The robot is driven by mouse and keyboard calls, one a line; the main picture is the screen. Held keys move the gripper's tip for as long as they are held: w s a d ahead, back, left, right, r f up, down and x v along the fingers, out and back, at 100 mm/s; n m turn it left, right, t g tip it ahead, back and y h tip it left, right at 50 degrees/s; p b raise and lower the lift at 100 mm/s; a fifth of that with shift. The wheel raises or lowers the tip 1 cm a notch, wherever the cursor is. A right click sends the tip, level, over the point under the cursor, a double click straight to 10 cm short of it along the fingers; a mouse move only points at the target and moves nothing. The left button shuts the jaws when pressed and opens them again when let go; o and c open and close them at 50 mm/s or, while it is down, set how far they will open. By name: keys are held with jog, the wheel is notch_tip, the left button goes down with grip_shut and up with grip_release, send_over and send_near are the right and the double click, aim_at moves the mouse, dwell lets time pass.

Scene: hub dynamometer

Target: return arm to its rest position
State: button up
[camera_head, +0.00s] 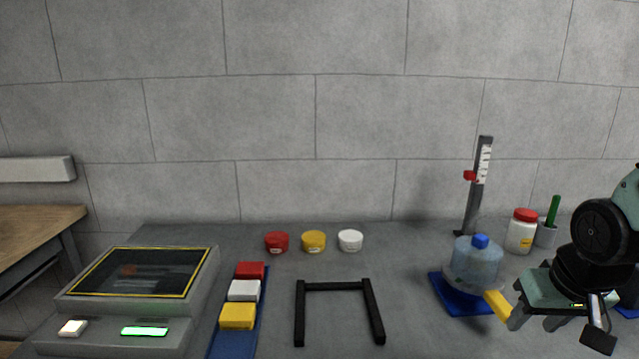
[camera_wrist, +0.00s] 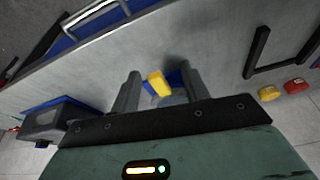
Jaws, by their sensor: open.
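My arm enters from the right in the camera_head view. My gripper (camera_head: 534,322) is in front of the right part of the bench, with its two fingers spread and nothing held. It also shows in the wrist view (camera_wrist: 160,88), with a gap between the fingers. A yellow bar-shaped piece (camera_head: 497,304) is just left of the fingers in the camera_head view. In the wrist view the yellow piece (camera_wrist: 158,83) appears between the fingers, beyond them; I cannot tell how far. A clear domed vessel with a blue cap (camera_head: 476,262) stands on a blue base (camera_head: 452,303) beside it.
A grey upright scale with a red marker (camera_head: 480,180), a red-lidded jar (camera_head: 521,232) and a cup with a green stick (camera_head: 546,232) stand behind my arm. A black frame (camera_head: 335,286), coloured blocks (camera_head: 243,290) and a screen console (camera_head: 135,275) are leftward.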

jog(key=s+a+r+n+g+p, duration=0.1)
jog(key=s+a+n, duration=0.3)
jog(key=s+a, duration=0.4)
jog(key=s+a+r+n+g+p, duration=0.1)
jog(key=s+a+r+n, duration=0.3)
jog(key=s+a, duration=0.4)
jog(key=a+n+g, duration=0.1)
jog(key=a, duration=0.2)
jog(key=shift+a+g+y+p, duration=0.2)
jog(key=shift+g+y+p, duration=0.2)
dwell(1.3)
